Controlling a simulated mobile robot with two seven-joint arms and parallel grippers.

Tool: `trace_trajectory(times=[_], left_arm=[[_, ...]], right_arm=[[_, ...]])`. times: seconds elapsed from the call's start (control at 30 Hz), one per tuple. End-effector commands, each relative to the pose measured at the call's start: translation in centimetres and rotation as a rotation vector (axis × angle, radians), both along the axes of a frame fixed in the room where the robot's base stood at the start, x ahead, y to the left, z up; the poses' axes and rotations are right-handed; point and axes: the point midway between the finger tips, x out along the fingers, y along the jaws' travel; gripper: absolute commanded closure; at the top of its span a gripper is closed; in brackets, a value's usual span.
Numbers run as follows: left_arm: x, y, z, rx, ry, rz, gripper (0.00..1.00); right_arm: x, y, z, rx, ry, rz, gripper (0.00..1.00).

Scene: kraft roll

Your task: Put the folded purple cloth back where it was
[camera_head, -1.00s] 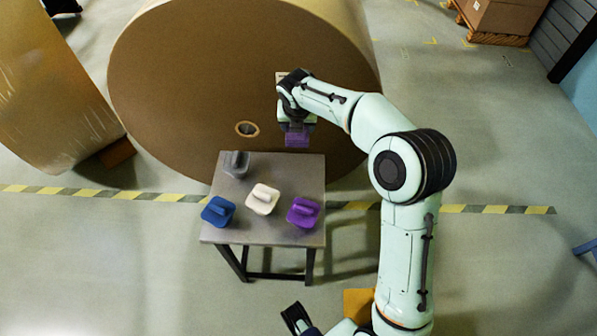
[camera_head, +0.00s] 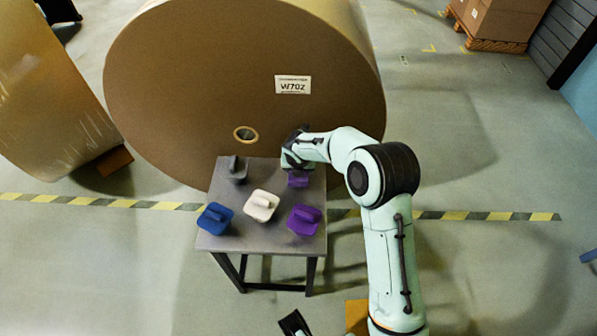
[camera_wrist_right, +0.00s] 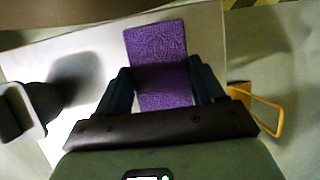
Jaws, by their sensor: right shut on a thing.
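The folded purple cloth (camera_head: 298,180) is a small flat textured piece at the back right of the grey table (camera_head: 262,238). It also shows in the right wrist view (camera_wrist_right: 158,55), reaching out between the fingers over the pale tabletop. My right gripper (camera_head: 297,168) points down and is shut on the cloth; in the wrist view its dark fingers (camera_wrist_right: 162,88) are on both sides of it. I cannot tell whether the cloth touches the tabletop. A dark end part of mine, seemingly my left gripper (camera_head: 293,323), is cut off at the bottom edge; its jaws are unclear.
Handled blocks stand on the table: grey (camera_head: 237,169), blue (camera_head: 215,217), white (camera_head: 261,205) and purple (camera_head: 304,219). The grey one is also at the left in the wrist view (camera_wrist_right: 22,112). A huge kraft roll (camera_head: 190,90) stands right behind the table.

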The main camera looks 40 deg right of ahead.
Motion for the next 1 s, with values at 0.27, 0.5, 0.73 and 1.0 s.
trace_trajectory(times=[0.27,0.5,0.73,1.0], left_arm=[[0.2,0.0,-0.4,0.001,-0.007,0.001,0.58],[0.2,0.0,-0.4,0.001,-0.007,0.001,0.58],[0.2,0.0,-0.4,0.001,-0.006,0.001,0.58],[-0.1,0.0,0.3,0.0,0.003,-0.001,0.58]], right_arm=[[0.0,0.0,-2.2,0.0,0.0,0.001,0.56],[0.0,0.0,-2.2,0.0,0.002,0.001,0.06],[-0.1,0.0,-2.0,0.0,0.001,0.001,0.06],[-1.1,1.0,1.8,0.001,-0.003,0.002,0.06]])
